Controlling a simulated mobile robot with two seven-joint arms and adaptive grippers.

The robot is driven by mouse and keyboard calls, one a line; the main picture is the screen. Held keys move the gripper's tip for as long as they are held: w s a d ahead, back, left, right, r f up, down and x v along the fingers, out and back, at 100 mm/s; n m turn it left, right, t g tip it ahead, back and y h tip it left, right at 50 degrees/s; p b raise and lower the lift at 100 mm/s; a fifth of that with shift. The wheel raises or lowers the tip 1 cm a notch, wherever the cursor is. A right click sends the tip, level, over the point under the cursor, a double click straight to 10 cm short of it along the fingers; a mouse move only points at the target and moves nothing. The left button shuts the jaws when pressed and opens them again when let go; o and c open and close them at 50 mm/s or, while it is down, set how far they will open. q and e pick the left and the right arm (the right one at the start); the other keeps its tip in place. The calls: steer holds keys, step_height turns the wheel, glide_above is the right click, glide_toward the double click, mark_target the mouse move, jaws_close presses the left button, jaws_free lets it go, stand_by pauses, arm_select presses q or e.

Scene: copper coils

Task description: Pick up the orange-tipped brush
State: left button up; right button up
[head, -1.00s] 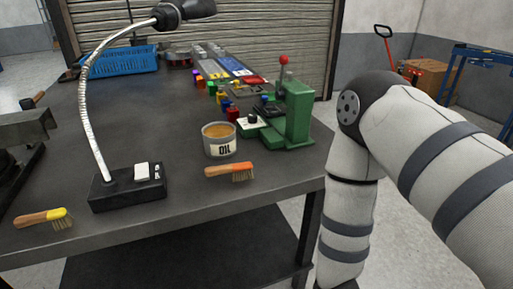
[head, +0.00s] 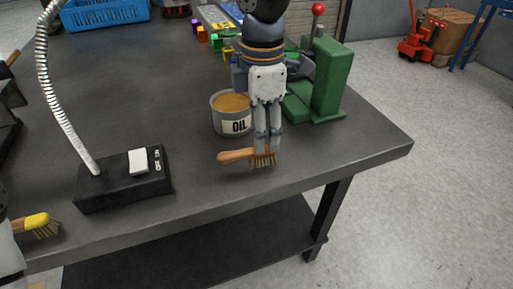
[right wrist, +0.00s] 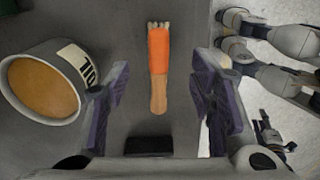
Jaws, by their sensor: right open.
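The orange-tipped brush (head: 233,156) lies near the front edge of the dark workbench, bristles toward the right. In the right wrist view the brush (right wrist: 158,52) shows its orange part and bare wooden handle end, between the spread fingers. My right gripper (head: 267,150) points down over the brush's bristle end and partly hides it. In the right wrist view the gripper (right wrist: 162,95) is open, with a gap on both sides of the brush.
An oil can (head: 228,122) stands just behind the brush, close to my right gripper. A green press (head: 331,80) stands to the right. A black lamp base (head: 120,185) and a yellow-tipped brush (head: 38,221) are to the left. The bench's front right corner is clear.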

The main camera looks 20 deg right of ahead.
mark_target(248, 158)
steer(key=f, duration=0.2)
steer(key=a+f, duration=0.1)
steer(key=f, duration=0.2)
steer(key=shift+a+f, duration=0.25)
steer(key=shift+f, duration=0.05)
steer(key=shift+w+f, duration=0.1)
steer(key=shift+f, duration=0.35)
steer(key=shift+r, duration=0.1)
jaws_close()
